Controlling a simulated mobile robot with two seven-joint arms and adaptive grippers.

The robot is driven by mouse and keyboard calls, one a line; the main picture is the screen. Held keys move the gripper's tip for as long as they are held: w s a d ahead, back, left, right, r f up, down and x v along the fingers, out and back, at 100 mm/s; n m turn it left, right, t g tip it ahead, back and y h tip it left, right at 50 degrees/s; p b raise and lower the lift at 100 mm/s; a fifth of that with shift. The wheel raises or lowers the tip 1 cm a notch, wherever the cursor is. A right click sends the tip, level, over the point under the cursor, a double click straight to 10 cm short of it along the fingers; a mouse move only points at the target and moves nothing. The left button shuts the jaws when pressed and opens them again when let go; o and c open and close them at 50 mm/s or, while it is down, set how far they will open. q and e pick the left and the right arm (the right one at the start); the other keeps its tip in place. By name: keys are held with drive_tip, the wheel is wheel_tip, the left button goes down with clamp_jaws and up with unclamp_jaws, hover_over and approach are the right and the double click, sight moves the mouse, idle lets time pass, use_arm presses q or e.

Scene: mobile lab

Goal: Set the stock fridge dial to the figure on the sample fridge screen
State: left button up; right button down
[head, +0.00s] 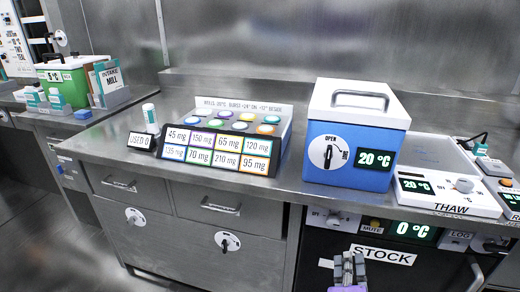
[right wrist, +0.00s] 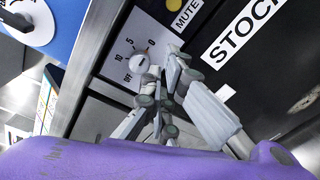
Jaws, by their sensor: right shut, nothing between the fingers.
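The stock fridge, labelled STOCK (head: 381,255), is a dark-fronted unit under the bench at the right; its screen (head: 412,230) reads 0 °C. Its dial (head: 333,218) is at the upper left of that front. In the right wrist view the dial (right wrist: 138,63) is a round knob on a scale marked OFF, 10, 5 and 0; I cannot tell its setting surely. My right gripper (head: 348,262) is shut and empty, just below the dial; its fingertips (right wrist: 160,88) are close by, contact unclear. No screen is legibly labelled as the sample fridge. My left gripper is not in view.
A blue box (head: 345,172) with a white lid and a 20 °C screen stands above on the bench. A THAW plate (head: 445,190) also reads 20 °C. A green box (head: 63,85) with a small screen stands far left. A MUTE button (right wrist: 184,15) neighbours the dial.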

sight(333, 221)
drive_tip(key=shift+n+t+h, duration=0.3)
drive_tip(key=shift+n+t, duration=0.1)
drive_tip(key=shift+n, duration=0.2)
drive_tip(key=x, duration=0.5)
drive_tip(key=a+r+x, duration=0.1)
drive_tip(key=x, duration=0.2)
drive_tip(key=shift+w+d+r+b, duration=0.1)
drive_tip(key=shift+w+b, duration=0.2)
drive_tip(key=shift+b, duration=0.1)
drive_tip(key=shift+w, duration=0.2)
drive_tip(key=shift+w+d+r, duration=0.1)
drive_tip(key=shift+r, duration=0.1)
drive_tip(key=shift+w+r, duration=0.15)
drive_tip(key=shift+a, duration=0.2)
drive_tip(key=shift+a+f, duration=0.2)
drive_tip(key=shift+f, duration=0.2)
drive_tip(key=shift+a+r, duration=0.1)
drive_tip(key=shift+r, duration=0.05)
